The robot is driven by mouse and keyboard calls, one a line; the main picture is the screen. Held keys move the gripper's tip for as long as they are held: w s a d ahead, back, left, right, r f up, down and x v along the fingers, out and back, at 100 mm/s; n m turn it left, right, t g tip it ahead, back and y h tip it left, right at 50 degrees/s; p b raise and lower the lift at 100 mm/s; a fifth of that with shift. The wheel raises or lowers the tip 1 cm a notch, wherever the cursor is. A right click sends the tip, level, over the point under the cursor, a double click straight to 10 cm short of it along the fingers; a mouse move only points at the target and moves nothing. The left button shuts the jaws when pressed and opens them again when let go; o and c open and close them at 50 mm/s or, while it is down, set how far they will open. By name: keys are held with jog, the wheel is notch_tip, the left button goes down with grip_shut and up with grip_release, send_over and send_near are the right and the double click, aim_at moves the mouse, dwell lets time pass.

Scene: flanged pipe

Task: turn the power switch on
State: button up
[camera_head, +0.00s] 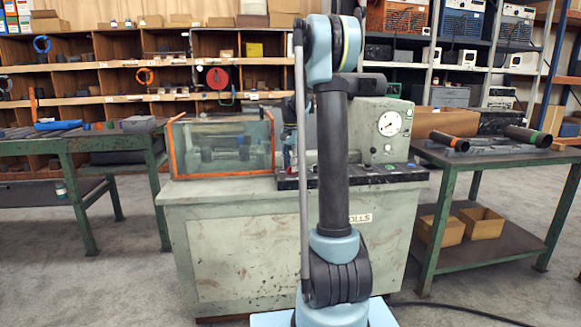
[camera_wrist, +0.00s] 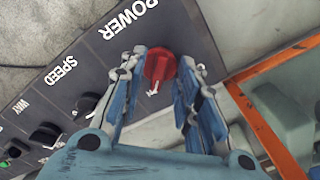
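The red power switch knob (camera_wrist: 159,67) shows in the wrist view on a dark control panel (camera_wrist: 92,62), beside the word POWER. A small white mark shows at the knob's lower edge. My gripper (camera_wrist: 163,70) is open, with one finger left of the knob and the other right of it. The right finger stands slightly apart from the knob; I cannot tell whether the left finger touches it. In the head view the dark panel (camera_head: 400,173) lies along the top front of the grey machine (camera_head: 265,240). My arm hides the switch and most of my gripper there.
Black knobs (camera_wrist: 45,134) labelled SPEED and WAY sit further along the panel. A glass tank with an orange frame (camera_head: 222,147) stands left of the panel; its orange edge (camera_wrist: 262,125) is near my right finger. Green tables flank the machine. A cable lies on the floor at right.

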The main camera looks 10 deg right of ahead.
notch_tip(320, 180, up, 12)
dwell(0.6)
jog(key=shift+f, duration=0.1)
jog(key=s+f+n+t, duration=0.1)
jog(key=s+f+n, duration=0.2)
jog(key=s, duration=1)
jog(key=s+f+n, duration=0.2)
jog(key=s+f, duration=0.1)
jog(key=s, duration=1)
jog(key=s+f+n+t, duration=0.1)
jog(key=s+f+n, duration=0.3)
jog(key=s+f, duration=1.2)
jog(key=shift+s+a+f, duration=0.15)
jog(key=shift+s+f, duration=0.25)
jog(key=shift+s, duration=0.85)
